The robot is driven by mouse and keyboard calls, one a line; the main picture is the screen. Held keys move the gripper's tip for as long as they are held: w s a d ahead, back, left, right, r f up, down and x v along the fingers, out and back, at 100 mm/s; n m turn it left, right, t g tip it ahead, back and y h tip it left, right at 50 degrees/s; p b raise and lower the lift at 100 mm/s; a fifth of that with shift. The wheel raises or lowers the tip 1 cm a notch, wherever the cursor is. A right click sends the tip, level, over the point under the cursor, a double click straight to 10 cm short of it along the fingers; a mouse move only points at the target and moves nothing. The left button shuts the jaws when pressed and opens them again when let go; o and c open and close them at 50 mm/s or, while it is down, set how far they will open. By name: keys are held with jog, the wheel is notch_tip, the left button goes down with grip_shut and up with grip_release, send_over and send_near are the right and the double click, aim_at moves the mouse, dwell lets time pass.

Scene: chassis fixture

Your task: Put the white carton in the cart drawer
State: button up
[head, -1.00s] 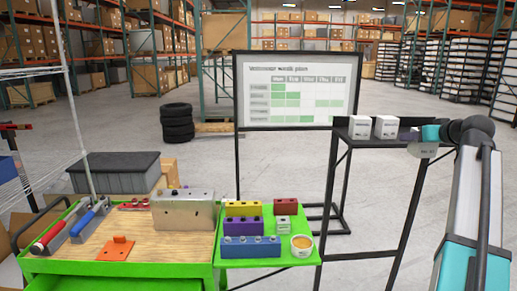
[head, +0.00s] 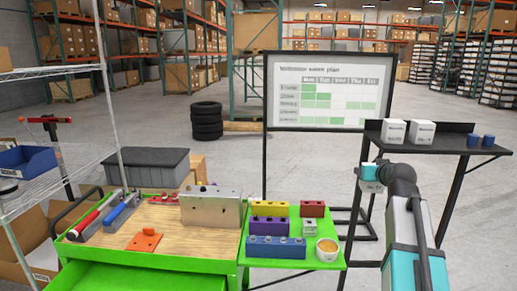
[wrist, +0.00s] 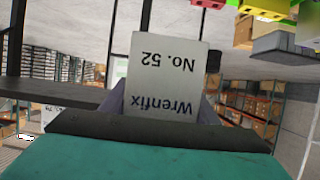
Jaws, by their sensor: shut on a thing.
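My gripper (wrist: 163,108) is shut on a white carton (wrist: 165,75) in the wrist view. The carton's face reads "Wrenfix No. 52", upside down, with one finger on each side. In the head view my gripper (head: 370,182) is in front of the black shelf stand, below its top; the held carton cannot be made out there. The green cart (head: 70,248) stands at the lower left. Its drawer (head: 130,278) appears pulled out below the wooden top, with its front part cut off by the picture edge.
Two more white cartons, left (head: 393,131) and right (head: 422,132), and blue cups (head: 488,140) stand on the black shelf (head: 445,145). A green side tray (head: 325,270) with coloured blocks and a round tub (head: 327,249) lies between cart and arm. A metal block (head: 211,207) sits on the cart.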

jog(key=s+a+f, duration=0.1)
jog(key=a+f, duration=0.3)
jog(key=a, duration=0.7)
jog(key=s+a+f+n+y, duration=0.1)
jog(key=a+f, duration=0.2)
jog(key=a, duration=0.9)
jog(key=shift+s+f, duration=0.2)
jog(key=shift+f, duration=0.2)
jog(key=shift+d, duration=0.55)
